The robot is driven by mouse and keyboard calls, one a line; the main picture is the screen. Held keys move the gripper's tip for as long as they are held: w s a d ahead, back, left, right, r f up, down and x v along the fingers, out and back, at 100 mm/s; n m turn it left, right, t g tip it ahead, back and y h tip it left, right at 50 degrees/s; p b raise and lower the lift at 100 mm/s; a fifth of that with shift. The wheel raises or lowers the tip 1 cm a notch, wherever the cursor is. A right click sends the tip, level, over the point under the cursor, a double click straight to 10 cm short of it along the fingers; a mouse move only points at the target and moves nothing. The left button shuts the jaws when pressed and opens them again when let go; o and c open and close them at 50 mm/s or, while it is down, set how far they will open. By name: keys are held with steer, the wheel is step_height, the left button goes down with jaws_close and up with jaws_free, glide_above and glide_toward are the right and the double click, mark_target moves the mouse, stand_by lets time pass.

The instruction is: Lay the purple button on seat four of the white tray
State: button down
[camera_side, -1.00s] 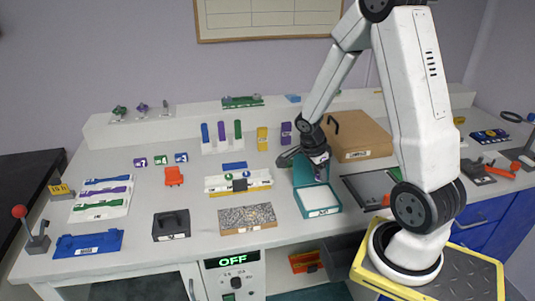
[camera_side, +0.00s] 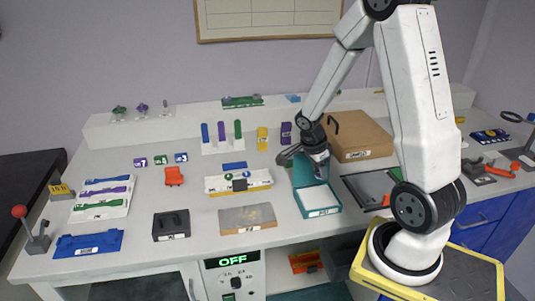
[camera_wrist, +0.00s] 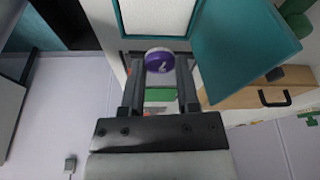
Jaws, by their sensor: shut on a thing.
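The purple button (camera_wrist: 160,60) is a round disc with a white mark, held between the fingertips of my gripper (camera_wrist: 160,74) in the wrist view. In the side view my gripper (camera_side: 319,174) points down above the open teal box (camera_side: 301,205) with a white pad. The button is too small there to make out clearly. A white tray (camera_side: 212,185) with a yellow front strip and small coloured parts stands left of my gripper, apart from it. Its seat numbers cannot be read.
Left of the white tray stand an orange-red part (camera_side: 174,176) and small numbered blocks (camera_side: 160,160). A flat tan-framed plate (camera_side: 247,217) and a black box (camera_side: 171,225) lie in front. A cardboard box (camera_side: 360,140) stands behind right of my gripper.

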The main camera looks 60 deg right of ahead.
step_height(320, 180, up, 10)
glide_above(264, 174)
steer(key=f, duration=1.1)
steer(key=shift+w+a+f, duration=0.2)
steer(key=shift+a+f, duration=0.05)
steer(key=shift+f, duration=0.05)
stand_by(0.6)
steer(key=shift+f, duration=0.1)
steer(key=shift+f, duration=2.6)
steer(key=shift+f, duration=0.8)
steer(key=shift+c, duration=1.3)
jaws_free()
